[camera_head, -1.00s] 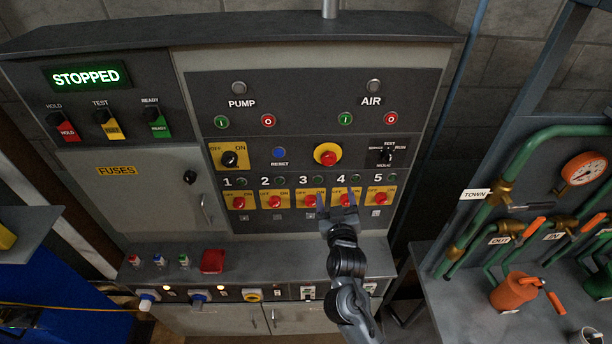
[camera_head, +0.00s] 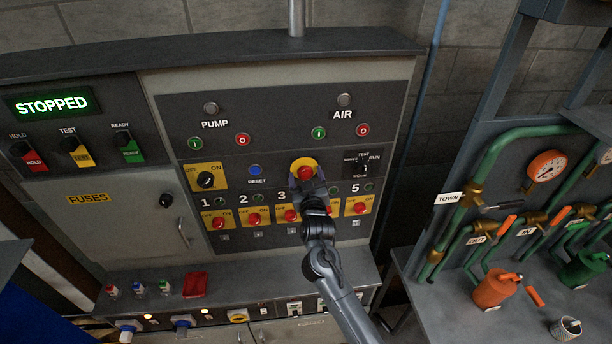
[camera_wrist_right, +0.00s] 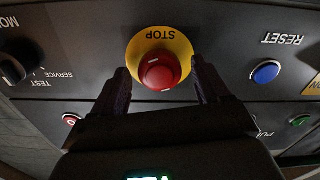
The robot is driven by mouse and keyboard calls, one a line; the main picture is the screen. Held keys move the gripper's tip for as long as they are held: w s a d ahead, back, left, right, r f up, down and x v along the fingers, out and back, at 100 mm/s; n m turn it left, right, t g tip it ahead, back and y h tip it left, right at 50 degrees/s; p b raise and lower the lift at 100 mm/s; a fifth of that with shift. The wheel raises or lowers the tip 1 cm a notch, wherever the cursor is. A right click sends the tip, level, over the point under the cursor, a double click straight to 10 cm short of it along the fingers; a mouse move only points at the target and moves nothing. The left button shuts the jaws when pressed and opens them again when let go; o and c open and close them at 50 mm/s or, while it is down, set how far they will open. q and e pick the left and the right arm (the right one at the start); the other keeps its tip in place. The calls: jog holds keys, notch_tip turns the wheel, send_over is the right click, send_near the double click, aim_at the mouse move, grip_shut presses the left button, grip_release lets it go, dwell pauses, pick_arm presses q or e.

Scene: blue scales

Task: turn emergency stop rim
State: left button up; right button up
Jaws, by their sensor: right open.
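The emergency stop is a red mushroom button (camera_head: 305,172) on a round yellow plate (camera_head: 303,161), on the dark control panel in the head view. In the right wrist view the red button (camera_wrist_right: 160,72) sits in the middle, with its yellow plate marked STOP (camera_wrist_right: 161,38) around it. My right gripper (camera_head: 308,186) is just below the button in the head view. In the wrist view its two dark fingers (camera_wrist_right: 160,88) stand apart, one on each side of the red button, with gaps visible. I cannot tell how deep the fingertips reach. My left gripper is not in view.
A blue RESET button (camera_head: 255,171) and a yellow OFF/ON switch (camera_head: 206,180) lie left of the stop. A black selector (camera_head: 363,163) is to its right. Numbered red switches (camera_head: 254,220) run below. A green-lit STOPPED display (camera_head: 52,103) is at the upper left.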

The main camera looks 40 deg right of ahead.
jog(key=shift+w+d, duration=0.15)
jog(key=shift+w, duration=0.05)
jog(key=c, duration=1.1)
jog(key=shift+o, duration=0.2)
jog(key=shift+m, duration=0.3)
jog(key=m+b, duration=0.1)
jog(key=m, duration=0.3)
jog(key=shift+f, duration=0.1)
jog(key=shift+m+b, duration=0.3)
jog(key=shift+m, duration=1)
